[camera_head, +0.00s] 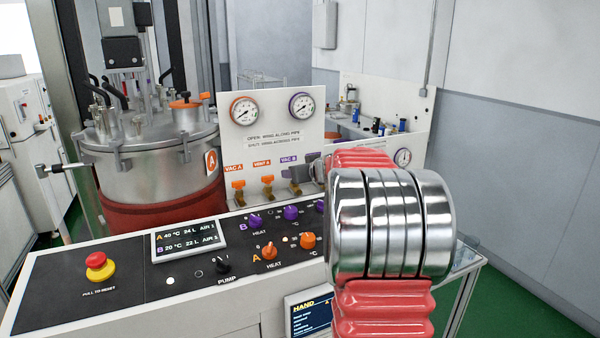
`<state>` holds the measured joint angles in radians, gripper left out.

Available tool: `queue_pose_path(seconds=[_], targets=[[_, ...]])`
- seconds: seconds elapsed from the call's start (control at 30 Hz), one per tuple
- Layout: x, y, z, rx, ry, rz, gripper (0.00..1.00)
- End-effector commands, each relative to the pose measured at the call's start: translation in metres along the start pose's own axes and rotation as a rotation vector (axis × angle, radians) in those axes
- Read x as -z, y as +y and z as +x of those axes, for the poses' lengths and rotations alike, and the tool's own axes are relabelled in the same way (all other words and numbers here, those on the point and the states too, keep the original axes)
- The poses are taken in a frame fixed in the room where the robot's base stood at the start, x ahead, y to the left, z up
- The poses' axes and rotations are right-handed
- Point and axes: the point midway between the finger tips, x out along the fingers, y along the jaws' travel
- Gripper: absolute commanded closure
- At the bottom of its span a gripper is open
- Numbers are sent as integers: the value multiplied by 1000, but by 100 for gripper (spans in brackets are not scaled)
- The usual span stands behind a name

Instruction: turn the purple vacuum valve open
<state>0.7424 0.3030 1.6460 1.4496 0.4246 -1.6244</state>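My arm, with a large chrome joint and red ribbed sleeve, fills the right foreground and hides most of the gripper. The gripper is at or very near the valve; contact and finger opening cannot be made out.
Orange-handled VAC A (238,185) and VENT A (267,181) valves stand close to the left. Two gauges (244,110) (301,105) sit above. The black control console (130,255) with knobs and a red stop button (99,261) lies in front; a steel vessel (150,160) stands behind left.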

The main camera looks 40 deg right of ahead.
Motion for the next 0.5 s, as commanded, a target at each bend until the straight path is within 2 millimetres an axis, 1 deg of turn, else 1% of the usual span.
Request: queue_pose_path(seconds=[0.1,0.37,0.5], targets=[[0,0,4,0,0,0,49],[0,0,4,-1,0,0,50],[0,1,4,-1,0,0,60]])
